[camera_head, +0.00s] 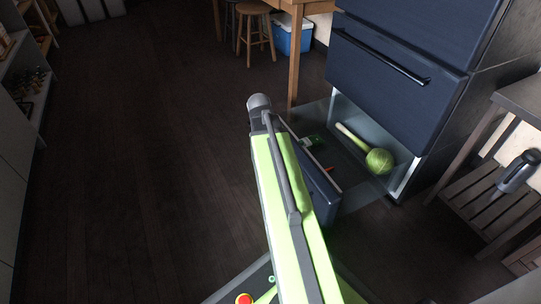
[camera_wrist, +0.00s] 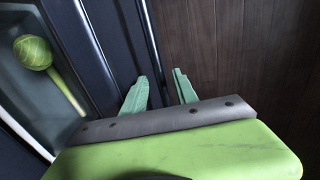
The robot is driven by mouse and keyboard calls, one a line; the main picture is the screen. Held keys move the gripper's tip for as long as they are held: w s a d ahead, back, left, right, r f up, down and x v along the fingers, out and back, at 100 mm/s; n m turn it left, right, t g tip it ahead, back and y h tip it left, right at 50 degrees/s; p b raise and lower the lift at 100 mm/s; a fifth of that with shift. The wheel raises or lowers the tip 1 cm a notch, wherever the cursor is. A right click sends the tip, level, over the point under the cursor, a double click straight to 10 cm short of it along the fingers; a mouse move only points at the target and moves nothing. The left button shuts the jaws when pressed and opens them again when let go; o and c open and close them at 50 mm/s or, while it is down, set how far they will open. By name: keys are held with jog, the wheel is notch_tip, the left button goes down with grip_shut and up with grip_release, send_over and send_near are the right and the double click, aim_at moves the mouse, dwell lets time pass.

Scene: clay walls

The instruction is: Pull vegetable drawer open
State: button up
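The vegetable drawer (camera_head: 322,190) is the bottom drawer of the dark blue fridge (camera_head: 395,80). It is pulled well out, with clear sides and its dark blue front away from the fridge body. Its front edge (camera_wrist: 98,50) also shows in the wrist view. A round green vegetable (camera_head: 378,161) with a pale stalk lies inside; it also shows in the wrist view (camera_wrist: 33,52). My gripper (camera_wrist: 160,92) is at the outer side of the drawer front. Its two green fingers are apart, either side of a dark handle bar (camera_wrist: 151,35). In the head view my arm hides the fingers.
A wooden stool (camera_head: 254,25) and a table leg (camera_head: 295,55) stand behind. A blue cooler (camera_head: 292,35) is under the table. A slatted rack (camera_head: 490,205) is at right, shelves (camera_head: 22,80) at left. The dark floor (camera_head: 140,150) between is clear.

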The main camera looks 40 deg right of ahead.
jog(key=a+r+p, duration=0.3)
jog(key=r+p, duration=1.4)
jog(key=shift+w+a, duration=0.15)
jog(key=shift+w, duration=0.25)
jog(key=w+a+n+y, duration=0.2)
jog(key=w+a+n, duration=0.1)
jog(key=a, duration=2.7)
notch_tip(320, 180, up, 36)
jog(key=p, duration=3.6)
jog(key=shift+w+d+t, duration=0.15)
jog(key=shift+w+t, duration=0.05)
jog(key=shift+t, duration=0.1)
